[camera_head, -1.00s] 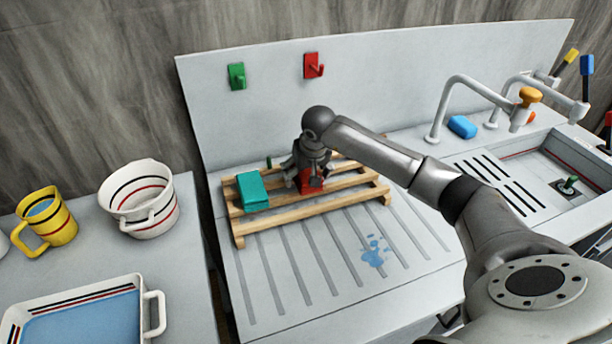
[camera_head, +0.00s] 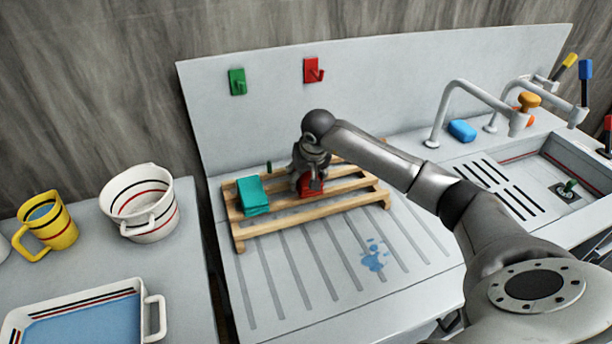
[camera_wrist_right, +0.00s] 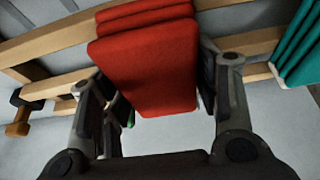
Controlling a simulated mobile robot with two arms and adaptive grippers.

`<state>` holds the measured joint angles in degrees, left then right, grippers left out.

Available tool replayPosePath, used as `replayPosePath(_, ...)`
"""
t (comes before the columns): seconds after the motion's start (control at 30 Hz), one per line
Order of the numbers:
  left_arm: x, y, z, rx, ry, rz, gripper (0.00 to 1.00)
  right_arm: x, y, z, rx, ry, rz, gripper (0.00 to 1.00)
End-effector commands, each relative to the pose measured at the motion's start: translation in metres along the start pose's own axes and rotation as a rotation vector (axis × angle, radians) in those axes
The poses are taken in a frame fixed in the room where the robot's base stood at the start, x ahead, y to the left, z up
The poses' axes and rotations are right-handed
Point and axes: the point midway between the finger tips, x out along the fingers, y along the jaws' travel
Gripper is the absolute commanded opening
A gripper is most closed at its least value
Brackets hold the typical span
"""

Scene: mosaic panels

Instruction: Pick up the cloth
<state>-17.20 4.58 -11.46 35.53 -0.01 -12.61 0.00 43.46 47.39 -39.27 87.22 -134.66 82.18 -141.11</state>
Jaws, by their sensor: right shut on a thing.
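A red folded cloth (camera_head: 306,192) is at the wooden slatted rack (camera_head: 350,190) on the draining board. My right gripper (camera_head: 312,182) reaches down over it from above and is shut on it. In the right wrist view the red cloth (camera_wrist_right: 150,62) fills the space between the two fingers of the right gripper (camera_wrist_right: 158,100), with its folded layers towards the top. The cloth's far part in the head view is hidden by the gripper. A teal folded cloth (camera_head: 252,195) lies on the rack just left of the gripper. My left gripper is not in view.
A green hook (camera_head: 237,82) and a red hook (camera_head: 313,71) are on the back panel. A striped bowl (camera_head: 140,205), yellow mug (camera_head: 48,225) and tray (camera_head: 152,318) stand at the left. The sink and tap (camera_head: 440,110) are at the right. Blue splashes mark the board.

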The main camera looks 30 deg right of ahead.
Motion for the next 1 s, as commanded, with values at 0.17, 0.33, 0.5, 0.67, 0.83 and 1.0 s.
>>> replayPosePath(0.17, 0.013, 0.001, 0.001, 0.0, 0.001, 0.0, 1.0, -0.017, 0.001, -0.009, 0.001, 0.007, 0.001, 0.36)
replayPosePath(0.33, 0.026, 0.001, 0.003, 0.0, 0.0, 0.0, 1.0, -0.061, -0.001, -0.002, -0.004, 0.009, 0.001, 0.36)
replayPosePath(0.5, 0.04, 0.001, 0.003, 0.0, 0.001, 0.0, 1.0, -0.11, -0.004, 0.019, -0.004, 0.005, 0.001, 0.36)
replayPosePath(0.67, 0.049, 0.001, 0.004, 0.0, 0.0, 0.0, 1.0, -0.137, -0.007, 0.046, -0.004, 0.003, 0.002, 0.36)
replayPosePath(0.83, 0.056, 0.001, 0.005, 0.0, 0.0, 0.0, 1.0, -0.16, -0.01, 0.066, -0.002, 0.003, 0.001, 0.36)
replayPosePath(1.0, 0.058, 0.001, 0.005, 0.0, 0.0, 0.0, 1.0, -0.172, -0.011, 0.076, 0.001, 0.001, 0.001, 0.36)
